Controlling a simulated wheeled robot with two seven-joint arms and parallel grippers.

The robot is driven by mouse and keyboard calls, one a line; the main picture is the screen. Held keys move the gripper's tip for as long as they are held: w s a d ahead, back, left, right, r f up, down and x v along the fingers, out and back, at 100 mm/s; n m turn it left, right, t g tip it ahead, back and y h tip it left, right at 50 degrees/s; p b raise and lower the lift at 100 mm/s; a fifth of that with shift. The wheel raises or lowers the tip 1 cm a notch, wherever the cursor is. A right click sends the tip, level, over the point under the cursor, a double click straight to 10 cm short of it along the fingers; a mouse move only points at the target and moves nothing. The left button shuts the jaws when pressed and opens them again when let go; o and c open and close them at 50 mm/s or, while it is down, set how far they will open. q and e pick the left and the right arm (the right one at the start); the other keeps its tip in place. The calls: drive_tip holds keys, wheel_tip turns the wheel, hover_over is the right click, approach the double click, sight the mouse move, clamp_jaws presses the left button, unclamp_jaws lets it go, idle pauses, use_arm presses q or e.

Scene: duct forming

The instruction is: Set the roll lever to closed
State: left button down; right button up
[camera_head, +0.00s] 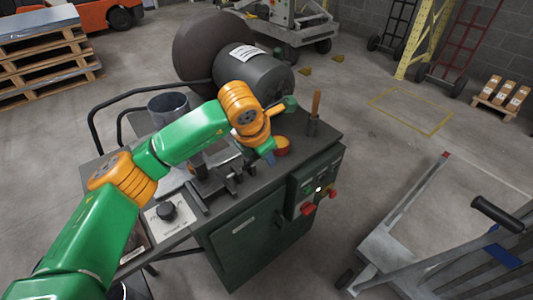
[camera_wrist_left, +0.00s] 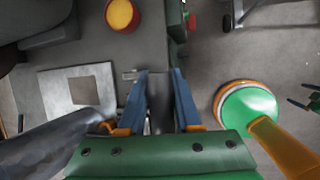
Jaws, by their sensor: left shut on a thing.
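My left gripper (camera_head: 266,149) is over the dark top of the machine in the head view, reached by my green and orange arm from the left. In the left wrist view its two blue fingers (camera_wrist_left: 160,98) stand on either side of a narrow grey bar (camera_wrist_left: 159,112), which looks like the roll lever. The fingers are shut on it. In the head view the wrist and fingers hide most of the lever, so I cannot tell its angle. The green cabinet of the machine (camera_head: 262,232) stands below.
A red cup with a yellow top (camera_head: 282,146) is close beside the gripper. A wooden-handled tool (camera_head: 315,104) stands at the back right corner. A grey cylinder (camera_head: 168,107) stands at the left. A pallet jack (camera_head: 405,235) is at the right, with open floor behind.

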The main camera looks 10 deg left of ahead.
use_arm(q)
drive_tip(key=shift+s+f, duration=0.1)
idle(0.7)
drive_tip(key=c, duration=0.6)
unclamp_jaws()
drive_tip(key=shift+a, duration=0.15)
drive_tip(key=shift+s+d+r+p, duration=0.25)
drive_tip(key=shift+s+d+r, duration=0.15)
drive_tip(key=shift+s+r, duration=0.4)
drive_tip(key=shift+s+d+r+p, duration=0.2)
drive_tip(key=shift+s+d+r, duration=0.3)
drive_tip(key=shift+s, duration=0.55)
drive_tip(key=shift+s+d+r+p, duration=0.3)
drive_tip(key=shift+s+r, duration=0.35)
drive_tip(key=shift+s, duration=0.3)
drive_tip(key=shift+s+d, duration=0.1)
drive_tip(key=shift+b+v, duration=0.85)
drive_tip(key=shift+v, duration=2.7)
